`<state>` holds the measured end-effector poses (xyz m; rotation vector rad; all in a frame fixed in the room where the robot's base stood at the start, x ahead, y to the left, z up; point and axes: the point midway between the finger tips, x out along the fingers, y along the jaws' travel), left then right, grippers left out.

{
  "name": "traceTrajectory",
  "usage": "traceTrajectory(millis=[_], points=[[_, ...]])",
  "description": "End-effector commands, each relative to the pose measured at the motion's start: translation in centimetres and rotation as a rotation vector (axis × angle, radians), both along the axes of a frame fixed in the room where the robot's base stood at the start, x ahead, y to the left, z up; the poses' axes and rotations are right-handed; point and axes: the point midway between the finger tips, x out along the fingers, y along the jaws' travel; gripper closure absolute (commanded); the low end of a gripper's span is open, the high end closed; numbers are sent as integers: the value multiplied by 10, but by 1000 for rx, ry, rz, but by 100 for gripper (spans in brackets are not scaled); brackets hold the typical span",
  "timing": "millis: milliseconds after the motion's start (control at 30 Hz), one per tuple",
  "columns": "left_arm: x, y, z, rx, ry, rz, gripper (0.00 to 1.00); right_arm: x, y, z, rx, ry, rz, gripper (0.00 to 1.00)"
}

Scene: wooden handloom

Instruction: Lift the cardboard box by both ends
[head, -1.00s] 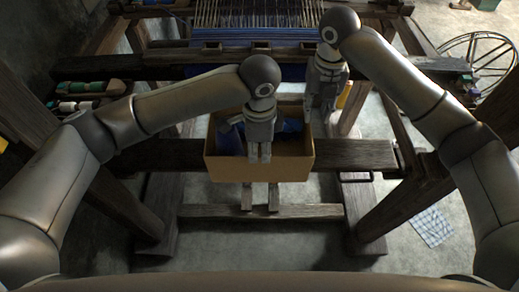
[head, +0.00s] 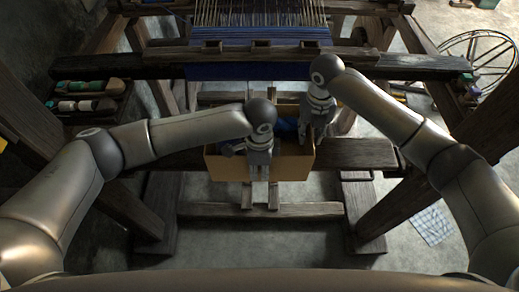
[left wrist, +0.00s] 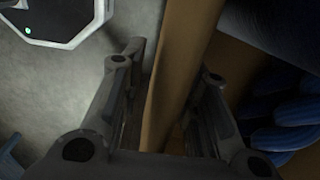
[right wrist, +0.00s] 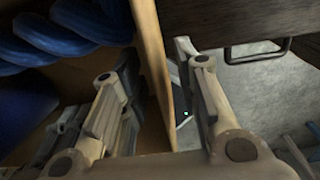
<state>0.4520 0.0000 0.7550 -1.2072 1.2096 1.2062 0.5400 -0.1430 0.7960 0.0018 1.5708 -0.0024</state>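The open-topped cardboard box (head: 230,167) shows in the middle of the head view, with blue yarn (head: 287,127) inside. My left gripper (head: 259,178) is at the box's near wall. In the left wrist view the cardboard wall (left wrist: 185,70) passes between its spread fingers (left wrist: 171,62), one outside and one inside. My right gripper (head: 315,140) is at the box's right side. In the right wrist view the wall (right wrist: 153,55) passes between its fingers (right wrist: 157,55), with a narrow gap. Both grippers look open around the walls. Blue yarn (right wrist: 70,25) also shows there.
A dark wooden loom beam (head: 350,155) runs beside the box, with a metal handle (head: 356,178). The loom's blue cloth (head: 250,70) is behind. A spool tray (head: 90,97) stands at left, a spoked wheel (head: 485,55) at right. A checked cloth (head: 432,226) lies on the floor.

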Motion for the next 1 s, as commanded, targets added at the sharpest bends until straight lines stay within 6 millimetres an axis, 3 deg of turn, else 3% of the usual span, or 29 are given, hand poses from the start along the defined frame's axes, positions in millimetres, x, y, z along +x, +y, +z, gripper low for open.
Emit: traceTrajectory(millis=[133, 367, 1000], points=[[0, 0, 0, 0, 0, 0, 72, 0, 0, 0, 0, 0, 0, 72], [0, 0, 0, 0, 1, 0, 100, 0, 0, 0, 0, 0, 0, 100], [0, -1, 4, -1, -1, 0, 100, 1, 0, 5, 2, -2, -1, 100]])
